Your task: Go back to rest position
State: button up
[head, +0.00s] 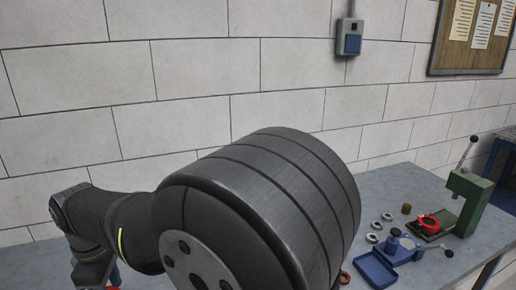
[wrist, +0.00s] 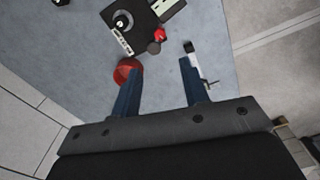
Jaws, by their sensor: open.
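My gripper (wrist: 160,66) shows in the wrist view with its two blue fingers spread apart and nothing held between them. The fingers point at the grey tabletop (wrist: 88,55). A red round part (wrist: 125,70) lies at the left fingertip; I cannot tell whether they touch.

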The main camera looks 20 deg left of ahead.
notch_tip(320, 180, down, 13)
jog(key=shift+f, duration=0.2)
jog(key=shift+w+r+n, duration=0.15)
jog(key=shift+n, duration=0.15)
jog(key=shift+w+n, duration=0.4)
jog(key=shift+n, duration=0.7)
jog(key=shift+w+a+n, duration=0.5)
jog(key=shift+a+n, duration=0.05)
jog(key=shift+n, duration=1.65)
jog(key=shift+w+a+n, duration=0.5)
jog(key=shift+n, duration=1.7)
jog(key=shift+w+a+n, duration=0.5)
jog(key=shift+a+n, duration=0.05)
jog(key=shift+n, duration=1.65)
